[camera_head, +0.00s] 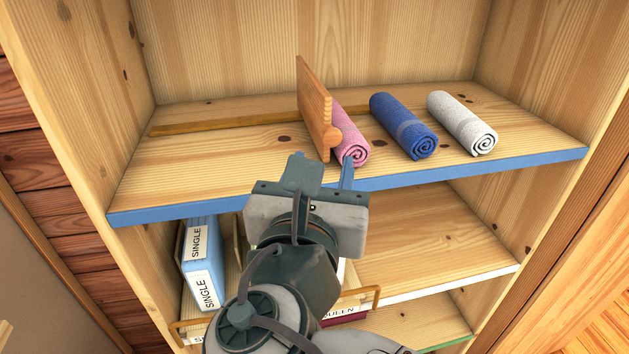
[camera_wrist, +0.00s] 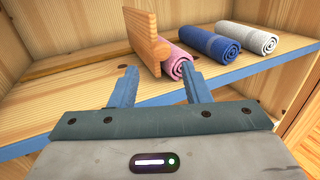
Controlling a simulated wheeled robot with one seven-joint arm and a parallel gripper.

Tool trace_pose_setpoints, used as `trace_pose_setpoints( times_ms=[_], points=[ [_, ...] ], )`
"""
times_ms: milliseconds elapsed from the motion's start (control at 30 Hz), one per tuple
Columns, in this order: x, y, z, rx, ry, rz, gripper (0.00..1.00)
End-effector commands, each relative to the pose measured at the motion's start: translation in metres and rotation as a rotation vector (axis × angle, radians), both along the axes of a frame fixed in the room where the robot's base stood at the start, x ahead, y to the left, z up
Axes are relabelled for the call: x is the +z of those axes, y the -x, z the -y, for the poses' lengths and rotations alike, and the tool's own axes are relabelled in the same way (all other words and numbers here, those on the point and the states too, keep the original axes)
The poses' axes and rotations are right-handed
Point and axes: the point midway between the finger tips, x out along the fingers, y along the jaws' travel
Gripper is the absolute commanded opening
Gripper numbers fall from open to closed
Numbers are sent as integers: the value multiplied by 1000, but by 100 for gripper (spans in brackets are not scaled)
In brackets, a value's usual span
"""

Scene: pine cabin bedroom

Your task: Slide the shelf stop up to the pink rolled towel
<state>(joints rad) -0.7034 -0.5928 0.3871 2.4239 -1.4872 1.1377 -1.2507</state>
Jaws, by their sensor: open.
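The shelf stop (camera_head: 313,100) is an upright orange-brown wooden board with a rounded knob low on its front end. It stands on the blue-edged shelf and also shows in the wrist view (camera_wrist: 143,38). The pink rolled towel (camera_head: 352,140) lies just right of the stop, its left side partly hidden by it; I cannot tell whether they touch. It shows in the wrist view (camera_wrist: 178,64) too. My gripper (camera_head: 322,170) is open and empty in front of the shelf edge. In the wrist view its fingers (camera_wrist: 158,78) are spread below and in front of the knob.
A blue rolled towel (camera_head: 403,125) and a white one (camera_head: 462,122) lie to the right. A wooden strip (camera_head: 220,122) runs along the shelf left of the stop. The shelf's left part is clear. Below, boxes labelled SINGLE (camera_head: 201,265) stand on a lower shelf.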

Motion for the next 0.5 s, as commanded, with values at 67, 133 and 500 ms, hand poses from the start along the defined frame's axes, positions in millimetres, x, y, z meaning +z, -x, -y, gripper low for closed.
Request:
trace_pose_setpoints(
  times_ms=[67,133,500],
  points=[
    [3,16,-3,2,0,2,43],
    [2,27,-4,0,1,2,43],
    [0,47,-7,-1,1,0,43]
  ],
)
